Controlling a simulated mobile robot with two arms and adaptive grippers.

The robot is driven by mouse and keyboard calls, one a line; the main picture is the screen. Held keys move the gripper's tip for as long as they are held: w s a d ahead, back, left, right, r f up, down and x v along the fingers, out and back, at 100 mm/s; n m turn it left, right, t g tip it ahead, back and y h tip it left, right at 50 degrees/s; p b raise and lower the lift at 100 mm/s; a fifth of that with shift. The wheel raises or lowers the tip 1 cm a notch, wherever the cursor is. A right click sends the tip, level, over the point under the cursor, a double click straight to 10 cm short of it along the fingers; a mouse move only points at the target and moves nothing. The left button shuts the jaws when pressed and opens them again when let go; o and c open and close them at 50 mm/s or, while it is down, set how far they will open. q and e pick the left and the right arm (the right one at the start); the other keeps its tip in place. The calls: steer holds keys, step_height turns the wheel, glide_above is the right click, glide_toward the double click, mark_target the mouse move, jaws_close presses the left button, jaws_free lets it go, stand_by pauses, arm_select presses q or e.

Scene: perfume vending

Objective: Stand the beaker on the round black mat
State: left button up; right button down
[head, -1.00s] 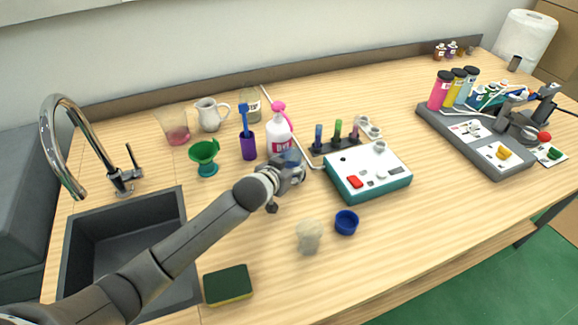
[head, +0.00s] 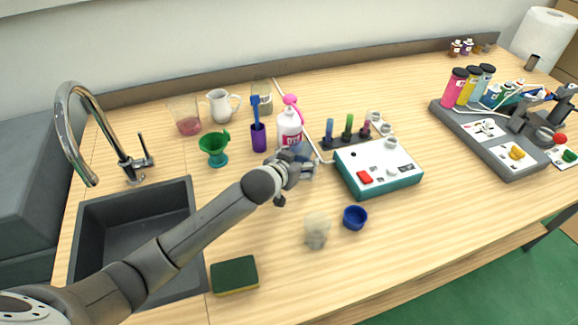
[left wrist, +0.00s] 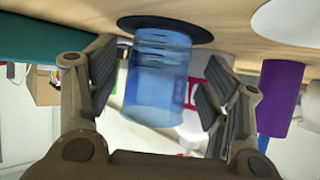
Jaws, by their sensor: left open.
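The beaker (left wrist: 157,85) is clear blue. In the left wrist view, which shows the table at the top, its base meets the round black mat (left wrist: 190,29), and it looks upright. My left gripper (left wrist: 161,52) is open, with one finger on each side of the beaker and a gap showing on both sides. In the head view my left gripper (head: 297,168) is in front of the white dye bottle, and the beaker (head: 304,152) is partly hidden by it. The mat is hidden in the head view. My right gripper is not in view.
Close behind are the dye bottle (head: 289,129) and a purple cup (head: 258,138) with a blue brush. A teal-sided white device (head: 378,170) stands just right. A green funnel (head: 214,148), a blue cap (head: 355,217) and a sponge (head: 234,275) are nearby.

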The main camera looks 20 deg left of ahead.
arm_select(q)
steer(key=v, duration=1.1)
steer(key=shift+s, duration=0.2)
